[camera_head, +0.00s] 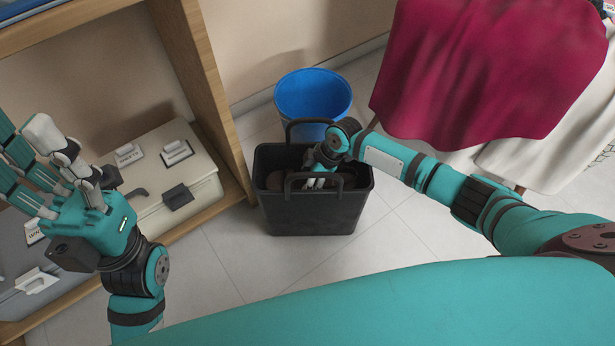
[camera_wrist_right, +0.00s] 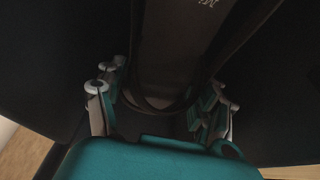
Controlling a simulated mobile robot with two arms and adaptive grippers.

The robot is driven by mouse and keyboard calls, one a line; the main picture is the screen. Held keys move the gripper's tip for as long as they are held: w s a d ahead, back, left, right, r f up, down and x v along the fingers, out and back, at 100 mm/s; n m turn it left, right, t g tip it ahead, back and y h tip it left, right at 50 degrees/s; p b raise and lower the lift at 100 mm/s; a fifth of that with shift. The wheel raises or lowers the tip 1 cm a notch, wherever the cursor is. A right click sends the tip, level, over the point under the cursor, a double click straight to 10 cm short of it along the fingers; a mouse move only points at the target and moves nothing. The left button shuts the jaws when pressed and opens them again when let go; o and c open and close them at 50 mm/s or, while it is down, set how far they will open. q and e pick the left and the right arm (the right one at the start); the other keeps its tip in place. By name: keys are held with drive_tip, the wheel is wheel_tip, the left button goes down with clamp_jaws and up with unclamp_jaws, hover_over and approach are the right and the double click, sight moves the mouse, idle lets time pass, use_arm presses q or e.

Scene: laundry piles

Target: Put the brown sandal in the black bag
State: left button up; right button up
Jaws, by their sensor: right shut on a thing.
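The black bag (camera_head: 315,220) stands upright on the floor with its two handles up. My right gripper (camera_head: 318,180) points down inside the bag's opening, between the handles, shut on the brown sandal. Only brown parts of the sandal (camera_head: 283,178) show beside the fingers; the front handle and rim hide the rest. In the right wrist view the sandal (camera_wrist_right: 180,50) lies dark and close between the fingers, with the bag's dark walls around it. My left gripper (camera_head: 45,165) is open and empty, with its fingers extended, in front of the wooden shelf at the left.
A blue bin (camera_head: 313,94) stands just behind the bag. A wooden shelf (camera_head: 215,100) at the left holds a beige case (camera_head: 160,205) and a grey case (camera_head: 45,290). A crimson cloth (camera_head: 480,70) and a white cloth (camera_head: 560,150) hang at the right. The floor around the bag's front is clear.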

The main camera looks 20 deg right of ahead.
drive_tip(key=shift+f, duration=0.3)
drive_tip(key=o, duration=1.6)
drive_tip(key=shift+o, duration=0.2)
drive_tip(key=v, duration=1.2)
